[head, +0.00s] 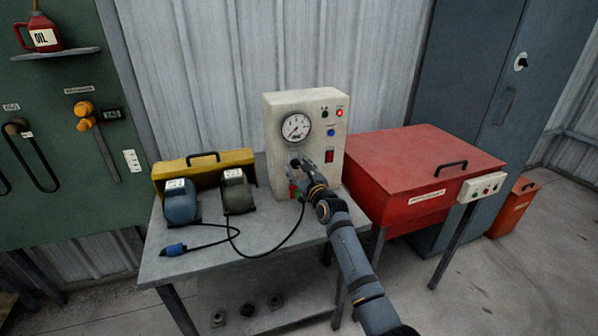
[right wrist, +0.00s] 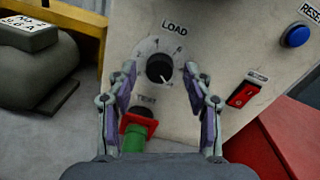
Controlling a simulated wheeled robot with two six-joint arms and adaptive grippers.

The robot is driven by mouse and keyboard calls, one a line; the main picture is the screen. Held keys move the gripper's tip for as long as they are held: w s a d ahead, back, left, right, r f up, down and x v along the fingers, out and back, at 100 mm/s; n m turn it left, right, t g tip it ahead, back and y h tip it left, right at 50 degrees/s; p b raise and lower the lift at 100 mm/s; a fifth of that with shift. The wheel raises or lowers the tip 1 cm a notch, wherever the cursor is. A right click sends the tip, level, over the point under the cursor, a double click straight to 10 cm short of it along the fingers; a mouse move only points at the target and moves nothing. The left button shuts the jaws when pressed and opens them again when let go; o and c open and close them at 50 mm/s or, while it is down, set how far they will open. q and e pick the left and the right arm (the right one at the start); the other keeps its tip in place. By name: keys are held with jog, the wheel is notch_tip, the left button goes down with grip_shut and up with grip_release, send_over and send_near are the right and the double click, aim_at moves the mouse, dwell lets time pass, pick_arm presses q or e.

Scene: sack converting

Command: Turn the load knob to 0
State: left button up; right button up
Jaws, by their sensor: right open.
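The load knob (right wrist: 159,69) is a round black knob under the word LOAD on the cream test box (head: 276,121). A ring of marks surrounds it, but I cannot read which mark it points to. My right gripper (right wrist: 165,84) is open, with one finger at each side of the knob and a gap on both sides. In the head view my right gripper (head: 303,172) is at the front of the box and hides the knob. My left gripper is not in view.
A green plug in a red socket (right wrist: 133,133) sits just below the knob. A red rocker switch (right wrist: 246,91) and blue reset button (right wrist: 297,34) are to the right. Two motors, blue (head: 181,205) and grey (head: 237,192), stand left. A red cabinet (head: 400,165) stands right.

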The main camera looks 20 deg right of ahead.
grip_shut()
dwell(0.4)
